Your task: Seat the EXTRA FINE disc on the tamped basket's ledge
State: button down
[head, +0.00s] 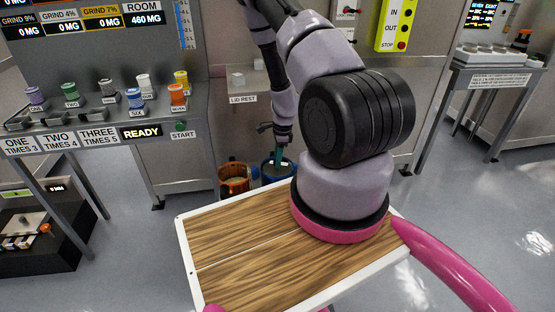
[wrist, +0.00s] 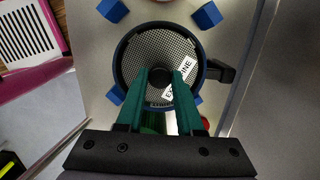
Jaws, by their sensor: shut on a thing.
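The EXTRA FINE disc (wrist: 150,48) is a round metal mesh with a white label and a dark centre knob, seen in the wrist view. My gripper (wrist: 160,76) has green fingers closed on either side of the knob, holding it. A dark blue round rim (wrist: 118,62) with a black tab at its right surrounds the mesh; I cannot tell whether the disc touches it or sits above it. In the head view my gripper (head: 280,164) is low over a blue round vessel (head: 265,175) beyond the wooden tray. The tamped basket's inside and ledge are hidden.
Blue blocks (wrist: 207,15) stand around the rim on a grey plate. An orange vessel (head: 235,180) is close on the left of the blue one. A counter with coloured cups (head: 107,92) stands at the left.

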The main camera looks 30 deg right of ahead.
jog(key=shift+f, duration=0.1)
jog(key=c, duration=0.5)
grip_release()
jog(key=shift+c, duration=0.2)
notch_tip(320, 180, up, 12)
jog(key=d+r, duration=0.1)
notch_tip(320, 180, up, 12)
jog(key=n+t+y, duration=0.1)
jog(key=n+t, duration=0.1)
jog(key=n, duration=0.1)
send_over(281, 168)
jog(key=w+a, duration=0.2)
jog(key=a, duration=0.4)
jog(key=s+a+r+n+y, duration=0.1)
jog(key=a+r+n, duration=0.1)
jog(key=r, duration=0.4)
jog(key=s+a+r+n, duration=0.2)
jog(key=a+r, duration=0.1)
jog(key=r, duration=0.3)
jog(key=s+a+r+n+t, duration=0.2)
jog(key=s+r+n, duration=0.3)
jog(key=s+r, duration=0.4)
jog(key=s+a+r+n+t+h, duration=0.1)
jog(key=s+r+n+t, duration=0.1)
jog(key=s+r+n, duration=0.3)
jog(key=s+r, duration=0.4)
jog(key=shift+a+r+t, duration=0.4)
